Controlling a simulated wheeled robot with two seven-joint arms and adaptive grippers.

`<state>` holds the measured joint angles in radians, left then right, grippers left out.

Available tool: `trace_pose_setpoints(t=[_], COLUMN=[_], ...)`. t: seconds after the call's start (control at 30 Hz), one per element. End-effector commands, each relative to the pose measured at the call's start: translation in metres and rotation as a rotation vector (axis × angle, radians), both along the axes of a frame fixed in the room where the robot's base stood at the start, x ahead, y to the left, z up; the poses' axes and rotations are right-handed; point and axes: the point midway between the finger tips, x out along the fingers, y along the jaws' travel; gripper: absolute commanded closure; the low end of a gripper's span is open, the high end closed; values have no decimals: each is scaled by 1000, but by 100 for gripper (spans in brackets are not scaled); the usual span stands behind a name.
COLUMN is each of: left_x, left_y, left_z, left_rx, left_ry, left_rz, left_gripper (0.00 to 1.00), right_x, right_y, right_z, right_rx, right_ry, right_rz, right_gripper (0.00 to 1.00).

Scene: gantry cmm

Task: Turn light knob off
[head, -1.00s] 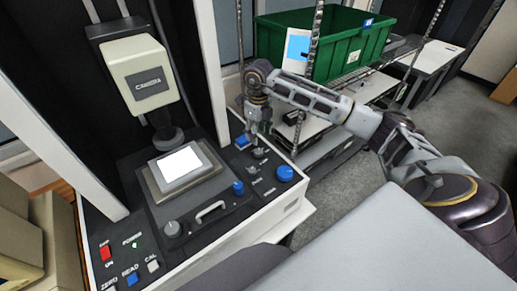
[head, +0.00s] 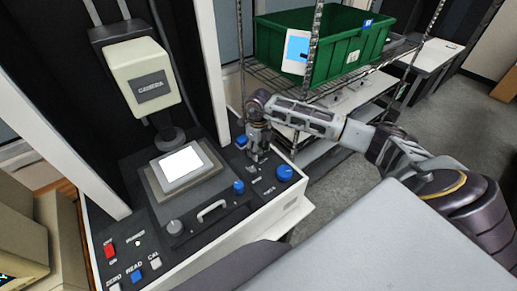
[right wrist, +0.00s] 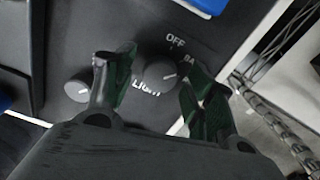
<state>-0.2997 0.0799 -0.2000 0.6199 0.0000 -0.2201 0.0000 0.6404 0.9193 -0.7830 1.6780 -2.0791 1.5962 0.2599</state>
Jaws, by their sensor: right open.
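The light knob (right wrist: 157,63) is a round dark grey knob on the black panel in the right wrist view. "OFF" is printed above it and "LIGHT" below it; a pale mark shows at its lower right. My right gripper (right wrist: 160,72) is open, with one green-padded finger on each side of the knob. I cannot tell whether either finger touches it. In the head view my right gripper (head: 258,156) points down at the back right of the console panel and mostly hides the knob. My left gripper is not in view.
A second grey knob (right wrist: 79,88) sits left of the fingers. On the console, a large blue knob (head: 285,173), a smaller blue knob (head: 238,187) and a handle (head: 212,209) stand nearby. A green bin (head: 335,45) is on the wire rack behind my right arm.

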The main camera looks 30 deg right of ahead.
Motion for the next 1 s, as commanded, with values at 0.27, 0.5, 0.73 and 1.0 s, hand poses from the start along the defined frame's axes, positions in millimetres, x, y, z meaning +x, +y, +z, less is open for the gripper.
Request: trace_pose_setpoints(t=[0.27,0.5,0.73,1.0], left_x=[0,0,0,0], left_y=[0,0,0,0], left_z=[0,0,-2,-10], left_rx=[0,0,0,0], left_ry=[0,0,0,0], left_rz=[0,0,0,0], left_gripper=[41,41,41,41], right_x=[0,0,0,0], right_y=[0,0,0,0], right_z=[0,0,0,-1], right_rx=[0,0,0,0], right_ry=[0,0,0,-1], right_rz=[0,0,8,72], right_gripper=[60,90,91,92])
